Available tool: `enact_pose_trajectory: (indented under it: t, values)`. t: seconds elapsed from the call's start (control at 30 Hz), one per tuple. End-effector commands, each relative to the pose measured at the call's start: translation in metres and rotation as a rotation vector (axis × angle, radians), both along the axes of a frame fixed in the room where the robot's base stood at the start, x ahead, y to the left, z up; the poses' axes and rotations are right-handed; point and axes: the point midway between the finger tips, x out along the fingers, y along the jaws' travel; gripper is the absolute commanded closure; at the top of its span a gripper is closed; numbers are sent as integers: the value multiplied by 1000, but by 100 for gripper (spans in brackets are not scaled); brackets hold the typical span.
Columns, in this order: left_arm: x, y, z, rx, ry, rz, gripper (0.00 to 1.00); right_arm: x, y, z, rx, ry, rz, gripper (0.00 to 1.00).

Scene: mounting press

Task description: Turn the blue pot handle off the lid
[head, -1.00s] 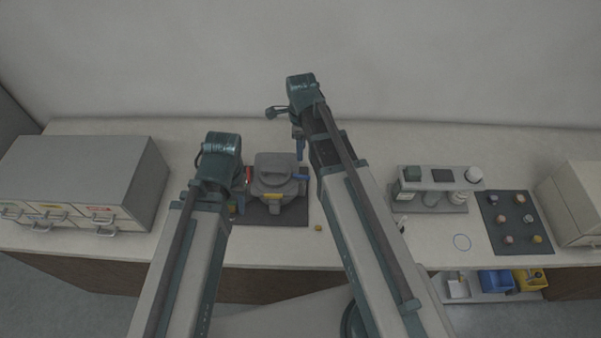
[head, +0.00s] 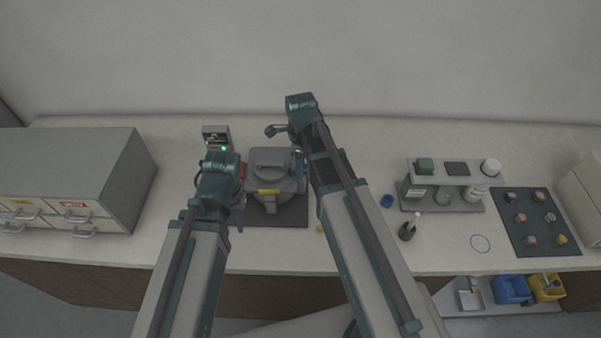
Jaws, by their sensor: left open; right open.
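The grey pot (head: 270,177) with its rounded lid (head: 268,160) stands on a dark mat (head: 289,216) on the bench. A bit of its red handle (head: 243,170) shows at the lid's left.
A small box with a green light (head: 216,138) stands behind my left wrist. A drawer cabinet (head: 75,170) is at left. At right are a rack (head: 440,205), a dark cup (head: 407,231), a blue cap (head: 387,201) and a dark pad with several knobs (head: 550,240).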

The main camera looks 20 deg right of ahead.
Motion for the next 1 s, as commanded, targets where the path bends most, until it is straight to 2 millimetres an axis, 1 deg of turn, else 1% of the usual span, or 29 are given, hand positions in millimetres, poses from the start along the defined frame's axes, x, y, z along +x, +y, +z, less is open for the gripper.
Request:
enact_pose_trajectory:
  t: [0.03,0.3,0.33,0.53,0.57,0.6,1.0]
  values:
    - [0,0,-4,0,0,0,55,0,0,-4,0,0,0,55]
    - [0,0,-4,0,0,0,55,0,0,-4,0,0,0,55]
    - [0,0,-4,0,0,0,55,0,0,-4,0,0,0,57]
    - [0,0,-4,0,0,0,55,0,0,-4,0,0,0,93]
    - [0,0,-4,0,0,0,55,0,0,-4,0,0,0,98]
    - [0,0,-4,0,0,0,55,0,0,-4,0,0,0,100]
    - [0,0,-4,0,0,0,55,0,0,-4,0,0,16,100]
